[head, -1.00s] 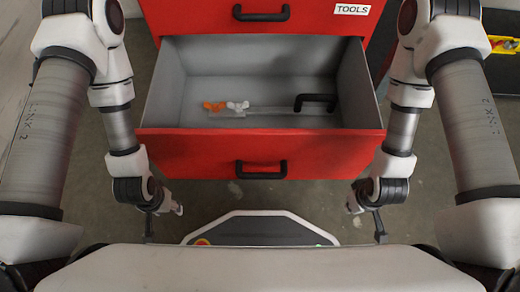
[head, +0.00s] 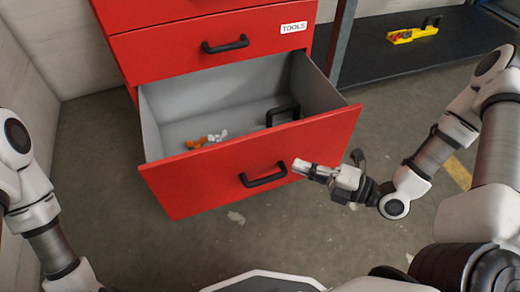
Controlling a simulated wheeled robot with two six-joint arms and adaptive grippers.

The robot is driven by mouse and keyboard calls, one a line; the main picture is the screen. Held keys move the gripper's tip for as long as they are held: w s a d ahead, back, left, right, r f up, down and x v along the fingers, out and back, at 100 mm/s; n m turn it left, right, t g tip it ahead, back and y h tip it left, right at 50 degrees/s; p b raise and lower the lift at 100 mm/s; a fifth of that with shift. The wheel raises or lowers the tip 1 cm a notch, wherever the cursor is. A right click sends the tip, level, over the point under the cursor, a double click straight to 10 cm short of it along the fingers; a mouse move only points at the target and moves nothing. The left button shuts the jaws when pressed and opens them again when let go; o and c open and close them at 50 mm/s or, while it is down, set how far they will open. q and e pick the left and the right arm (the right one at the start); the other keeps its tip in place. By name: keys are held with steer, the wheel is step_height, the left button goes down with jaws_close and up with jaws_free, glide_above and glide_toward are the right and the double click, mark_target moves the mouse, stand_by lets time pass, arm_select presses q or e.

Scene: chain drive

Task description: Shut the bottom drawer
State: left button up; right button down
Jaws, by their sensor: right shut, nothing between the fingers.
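The bottom drawer (head: 205,190) of the red cabinet is pulled far out, with its grey inside in view. Its front carries a black handle (head: 264,175). My right gripper (head: 298,167) is shut and empty. Its fingertips are at the drawer front, just right of the handle; I cannot tell whether they touch it. My left arm shows at the left edge, but its gripper is out of view.
Inside the drawer lie an orange and white object (head: 207,140) and a black handle-shaped object (head: 283,115). The drawer above, labelled TOOLS (head: 293,27), is shut. A dark shelf (head: 375,58) at right holds a yellow tool (head: 412,34). The floor around the drawer is clear.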

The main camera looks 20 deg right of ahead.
mark_target(251, 139)
steer(key=w+a+b, duration=0.2)
steer(key=w, duration=0.1)
steer(key=w+a+b, duration=0.2)
steer(key=w, duration=0.1)
steer(key=w+a+b, duration=0.1)
steer(key=w+b, duration=0.1)
steer(key=w, duration=0.1)
steer(key=shift+w+a+f, duration=0.15)
steer(key=shift+w+a, duration=0.2)
steer(key=shift+a, duration=0.05)
arm_select(q)
step_height(251, 139, down, 7)
steer(key=shift+w, duration=0.1)
arm_select(e)
steer(key=shift+w, duration=0.1)
